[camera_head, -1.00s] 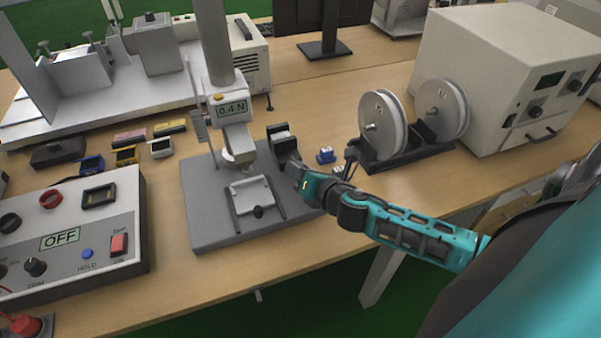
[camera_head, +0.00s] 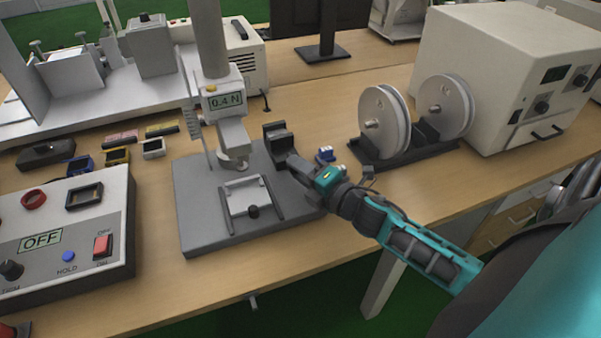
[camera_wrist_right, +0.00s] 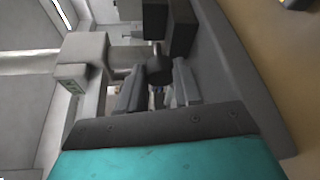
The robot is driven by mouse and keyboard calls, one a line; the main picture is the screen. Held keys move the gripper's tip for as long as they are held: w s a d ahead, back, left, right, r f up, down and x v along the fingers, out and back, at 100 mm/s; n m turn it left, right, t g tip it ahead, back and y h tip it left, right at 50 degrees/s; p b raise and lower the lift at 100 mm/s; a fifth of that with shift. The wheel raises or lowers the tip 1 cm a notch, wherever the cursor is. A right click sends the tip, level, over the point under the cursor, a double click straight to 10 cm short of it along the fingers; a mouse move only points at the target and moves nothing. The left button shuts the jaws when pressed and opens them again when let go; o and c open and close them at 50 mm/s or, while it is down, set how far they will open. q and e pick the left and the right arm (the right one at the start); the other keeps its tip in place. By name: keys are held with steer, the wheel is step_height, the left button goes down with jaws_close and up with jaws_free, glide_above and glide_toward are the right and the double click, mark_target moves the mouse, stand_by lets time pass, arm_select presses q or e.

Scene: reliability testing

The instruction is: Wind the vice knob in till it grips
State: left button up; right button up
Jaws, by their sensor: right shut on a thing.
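The vice (camera_head: 276,130) is a small dark grey block with two jaws, at the right rear of the grey stand base in the head view. In the right wrist view, its dark jaws (camera_wrist_right: 180,28) show just beyond my fingers. I cannot tell whether a gap is left between them. The vice knob (camera_wrist_right: 159,69) is dark and round and sits between the fingers of my right gripper (camera_wrist_right: 158,88). In the head view my right gripper (camera_head: 292,161) reaches the vice from the front right and hides the knob. My left gripper is not in view.
The test stand's display (camera_head: 226,101) reads 0.4 N. A bracket (camera_head: 246,195) lies on the base (camera_head: 205,225) left of my right gripper. A control box (camera_head: 60,240) showing OFF is left.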

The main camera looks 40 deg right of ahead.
steer(key=shift+m, duration=0.3)
steer(key=o, duration=1)
steer(key=shift+o, duration=0.2)
steer(key=shift+s, duration=0.1)
steer(key=s, duration=0.4)
steer(key=s+d+r, duration=0.1)
steer(key=s, duration=0.7)
steer(key=shift+s+d+r, duration=0.15)
steer(key=shift+s+d, duration=0.15)
steer(key=shift+d, duration=0.1)
